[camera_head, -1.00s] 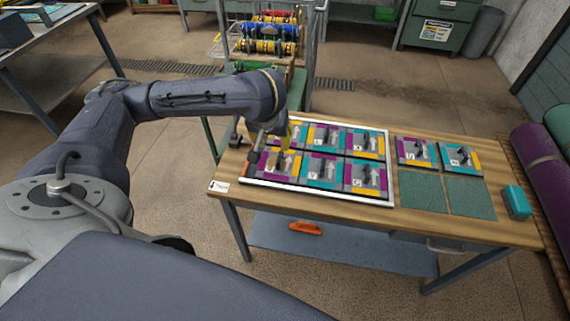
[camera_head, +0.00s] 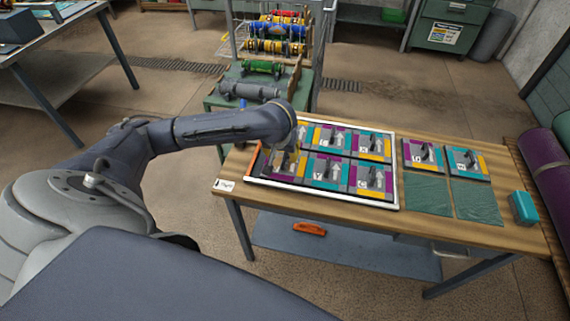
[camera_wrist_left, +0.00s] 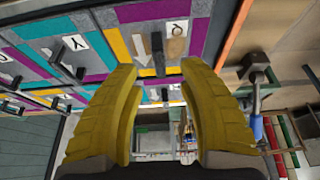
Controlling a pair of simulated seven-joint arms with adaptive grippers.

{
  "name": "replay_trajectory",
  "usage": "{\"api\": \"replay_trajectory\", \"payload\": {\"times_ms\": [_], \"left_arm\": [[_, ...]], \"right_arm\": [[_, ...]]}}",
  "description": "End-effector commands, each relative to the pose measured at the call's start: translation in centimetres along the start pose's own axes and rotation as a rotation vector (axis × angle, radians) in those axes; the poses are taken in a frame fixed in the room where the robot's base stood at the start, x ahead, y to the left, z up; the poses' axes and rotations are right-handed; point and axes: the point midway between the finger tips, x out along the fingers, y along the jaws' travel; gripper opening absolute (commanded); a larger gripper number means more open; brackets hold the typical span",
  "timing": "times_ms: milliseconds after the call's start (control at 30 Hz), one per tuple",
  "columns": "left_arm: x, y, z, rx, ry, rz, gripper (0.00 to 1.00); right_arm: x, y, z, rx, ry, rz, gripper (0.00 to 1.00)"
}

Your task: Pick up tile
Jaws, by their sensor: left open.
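A white-edged tray (camera_head: 323,198) on the wooden table holds several patchwork carpet tiles in purple, teal, yellow and grey, with white arrows, letter labels and dark handles. My left gripper (camera_wrist_left: 158,66) has yellow fingers spread apart and empty. In the head view it is over the tray's left end, where my wrist partly hides the left tiles. In the left wrist view a tile with a letter label (camera_wrist_left: 178,28) and a white arrow lies beyond the fingertips. Two more tiles, one at left (camera_head: 423,154) and one at right (camera_head: 467,161), lie right of the tray. My right gripper is out of view.
Two plain green squares, left (camera_head: 428,194) and right (camera_head: 475,200), and a teal block (camera_head: 523,208) lie at the table's right. An orange tool (camera_head: 309,228) is on the lower shelf. A rack of coloured rolls (camera_head: 277,45) stands behind.

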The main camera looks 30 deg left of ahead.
Motion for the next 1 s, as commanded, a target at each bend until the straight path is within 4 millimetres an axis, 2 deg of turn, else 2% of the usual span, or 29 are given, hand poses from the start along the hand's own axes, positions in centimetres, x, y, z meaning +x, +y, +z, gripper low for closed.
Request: {"api": "replay_trajectory", "payload": {"times_ms": [500, 867, 1000], "left_arm": [[4.9, 0.1, -0.1, -0.002, -0.001, -0.001, 0.4], [5.2, 0.1, -0.2, 0.0, 0.001, 0.0, 0.41], [5.2, 0.1, -0.1, 0.0, 0.0, 0.0, 0.25]], "right_arm": [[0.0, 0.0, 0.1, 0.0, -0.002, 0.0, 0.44], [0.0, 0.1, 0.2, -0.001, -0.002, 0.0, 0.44], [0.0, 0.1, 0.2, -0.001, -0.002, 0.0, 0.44]]}}
